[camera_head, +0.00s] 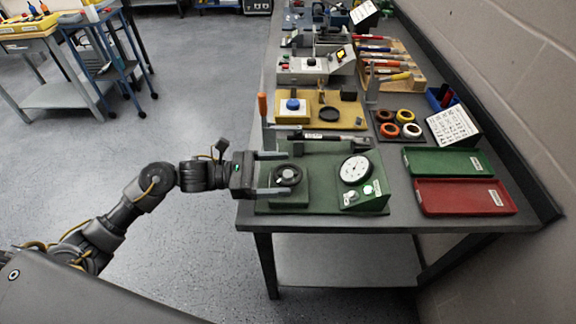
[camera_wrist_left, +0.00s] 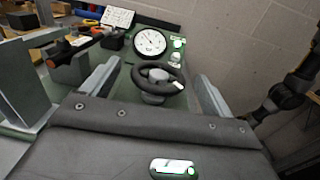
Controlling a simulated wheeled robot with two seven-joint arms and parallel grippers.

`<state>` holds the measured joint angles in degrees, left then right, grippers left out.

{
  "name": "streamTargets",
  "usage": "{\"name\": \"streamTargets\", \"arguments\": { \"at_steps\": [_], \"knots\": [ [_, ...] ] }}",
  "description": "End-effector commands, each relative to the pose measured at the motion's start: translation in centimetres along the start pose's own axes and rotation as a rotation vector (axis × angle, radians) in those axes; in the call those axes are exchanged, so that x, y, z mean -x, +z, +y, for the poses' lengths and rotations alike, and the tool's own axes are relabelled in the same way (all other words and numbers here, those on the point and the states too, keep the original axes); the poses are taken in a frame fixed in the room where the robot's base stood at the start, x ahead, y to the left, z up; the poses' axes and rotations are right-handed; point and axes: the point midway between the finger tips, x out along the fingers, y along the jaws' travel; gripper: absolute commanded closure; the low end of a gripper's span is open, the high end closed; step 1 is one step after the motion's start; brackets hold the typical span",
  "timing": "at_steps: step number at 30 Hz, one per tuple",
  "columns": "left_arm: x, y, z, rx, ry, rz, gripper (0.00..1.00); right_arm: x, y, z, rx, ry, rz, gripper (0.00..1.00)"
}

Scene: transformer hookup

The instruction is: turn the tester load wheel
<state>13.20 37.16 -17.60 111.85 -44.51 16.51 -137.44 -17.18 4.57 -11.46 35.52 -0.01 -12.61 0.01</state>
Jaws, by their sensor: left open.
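The black tester load wheel (camera_head: 287,175) sits on the left part of the green tester (camera_head: 325,168), at the near end of the bench. My left gripper (camera_head: 272,173) is open, with its two fingers on either side of the wheel in the head view. In the left wrist view the wheel (camera_wrist_left: 158,80) shows ahead between the two open fingers (camera_wrist_left: 155,95), with a small white mark on its rim. Contact between fingers and wheel cannot be told. The round white dial (camera_head: 355,170) stands right of the wheel. My right gripper is not in view.
A green tray (camera_head: 455,161) and a red tray (camera_head: 463,197) lie right of the tester. A lever with an orange handle (camera_head: 262,106) stands behind my left gripper. A yellow board (camera_head: 340,113) and tape rolls (camera_head: 404,116) lie farther back. A wall bounds the bench on the right.

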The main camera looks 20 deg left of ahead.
Motion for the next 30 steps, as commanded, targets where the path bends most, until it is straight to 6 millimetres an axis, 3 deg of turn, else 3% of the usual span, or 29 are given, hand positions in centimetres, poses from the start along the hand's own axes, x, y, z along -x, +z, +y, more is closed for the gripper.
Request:
{"name": "streamTargets", "arguments": {
  "at_steps": [6, 17, 27, 30],
  "knots": [
    [-2.2, 0.1, 0.0, 0.002, 0.001, 0.0, 0.13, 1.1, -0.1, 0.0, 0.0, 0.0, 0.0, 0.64],
    [-2.6, -0.1, 0.0, 0.0, 0.001, 0.0, 0.15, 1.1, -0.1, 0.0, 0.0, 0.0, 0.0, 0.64],
    [-2.6, -0.1, 0.0, 0.001, 0.002, 0.0, 0.58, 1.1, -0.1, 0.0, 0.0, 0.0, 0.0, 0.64],
    [-2.6, -0.2, 0.1, 0.0, -0.001, 0.0, 0.58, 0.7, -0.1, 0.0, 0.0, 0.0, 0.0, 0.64]
  ]
}}
